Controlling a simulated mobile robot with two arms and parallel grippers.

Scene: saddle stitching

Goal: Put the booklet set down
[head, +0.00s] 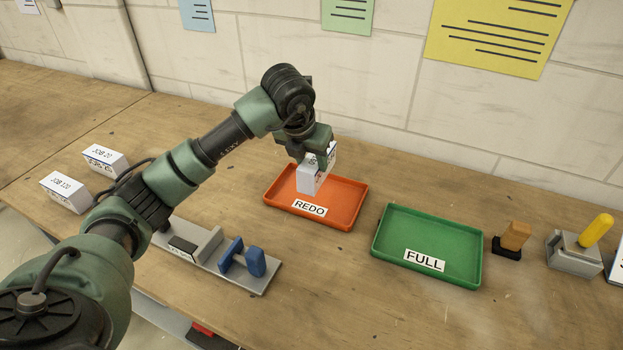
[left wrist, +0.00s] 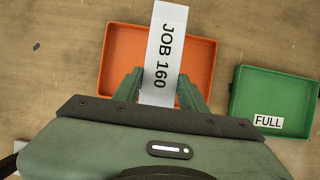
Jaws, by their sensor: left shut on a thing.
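My left gripper (head: 310,150) is shut on a white booklet set (head: 313,178) over the orange REDO tray (head: 345,215). In the left wrist view the booklet set (left wrist: 163,60) reads JOB 160 and sits between the fingers of the gripper (left wrist: 160,88). The orange tray (left wrist: 115,45) lies beneath it in that view. I cannot tell whether the set touches the tray floor. The green FULL tray (head: 465,232) is empty and stands to the right. It also shows in the left wrist view (left wrist: 275,83). My right gripper is not in view.
Two white booklet sets, one labelled JOB 20 (head: 106,160) and one JOB 120 (head: 66,192), stand at the left. A grey fixture with a blue handle (head: 240,258) lies in front. A wooden-handled stamp (head: 514,238) and a yellow-handled device (head: 580,250) stand at the right.

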